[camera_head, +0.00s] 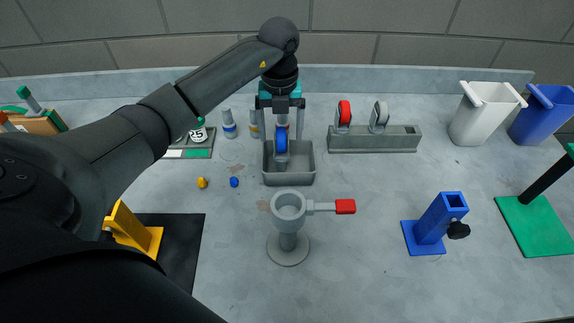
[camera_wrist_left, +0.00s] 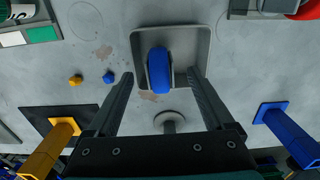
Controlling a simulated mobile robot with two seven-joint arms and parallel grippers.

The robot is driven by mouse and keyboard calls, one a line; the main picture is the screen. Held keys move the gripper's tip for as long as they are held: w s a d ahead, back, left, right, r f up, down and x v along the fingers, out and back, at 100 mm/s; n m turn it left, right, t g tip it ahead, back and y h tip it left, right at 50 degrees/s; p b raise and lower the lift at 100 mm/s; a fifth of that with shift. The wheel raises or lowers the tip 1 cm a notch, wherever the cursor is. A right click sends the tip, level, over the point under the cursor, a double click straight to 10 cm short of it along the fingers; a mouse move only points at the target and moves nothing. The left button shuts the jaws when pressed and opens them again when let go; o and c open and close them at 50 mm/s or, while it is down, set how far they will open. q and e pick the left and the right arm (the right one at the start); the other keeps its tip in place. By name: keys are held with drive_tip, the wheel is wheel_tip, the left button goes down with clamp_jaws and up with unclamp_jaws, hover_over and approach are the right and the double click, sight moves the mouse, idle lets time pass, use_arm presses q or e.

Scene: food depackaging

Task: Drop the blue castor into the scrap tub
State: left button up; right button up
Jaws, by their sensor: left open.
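The blue castor (camera_head: 281,142) has a blue wheel and a grey fork. It is at the grey open tub (camera_head: 303,178), wheel up, its lower part within the tub's outline. In the left wrist view the castor (camera_wrist_left: 159,72) shows over the tub's floor, between my spread fingers with gaps on both sides. I cannot tell whether it touches the floor. My left gripper (camera_head: 281,120) is open, pointing down above the tub. My right gripper is not in view.
A grey holder (camera_head: 372,142) with a red and a grey castor stands right of the tub. A grey pedestal cup (camera_head: 289,222) with a red-ended handle stands in front. A blue square post (camera_head: 436,222) and white (camera_head: 484,118) and blue (camera_head: 541,118) bins are farther right.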

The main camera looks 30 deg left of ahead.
use_arm(q)
wheel_tip(320, 180, up, 14)
drive_tip(key=shift+p, duration=0.45)
drive_tip(key=shift+f, duration=0.15)
